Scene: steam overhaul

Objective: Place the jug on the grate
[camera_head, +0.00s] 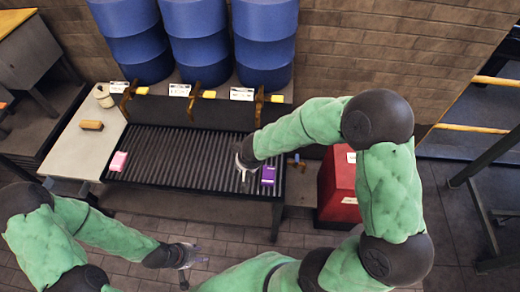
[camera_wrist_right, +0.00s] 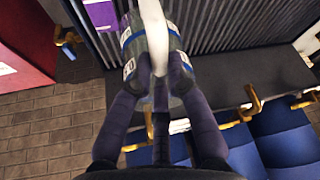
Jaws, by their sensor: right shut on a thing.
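The jug (camera_wrist_right: 133,45), a grey body with blue-and-white patches and a white handle, is in my right gripper (camera_wrist_right: 160,80) in the right wrist view. The fingers are shut on it and cover part of it. In the head view my right gripper (camera_head: 243,168) is over the right part of the dark ribbed grate (camera_head: 190,150), and the jug is mostly hidden there. The grate also shows behind the jug in the wrist view (camera_wrist_right: 225,22). I cannot tell whether the jug touches it. My left gripper (camera_head: 192,262) is empty above the floor, fingers apart.
A purple block (camera_head: 268,175) lies on the grate close to my right gripper; a pink block (camera_head: 119,161) lies at its left end. Blue drums (camera_head: 265,45) stand behind. A pale side table (camera_head: 75,150) is left; a red box (camera_head: 338,190) is right. The grate's middle is clear.

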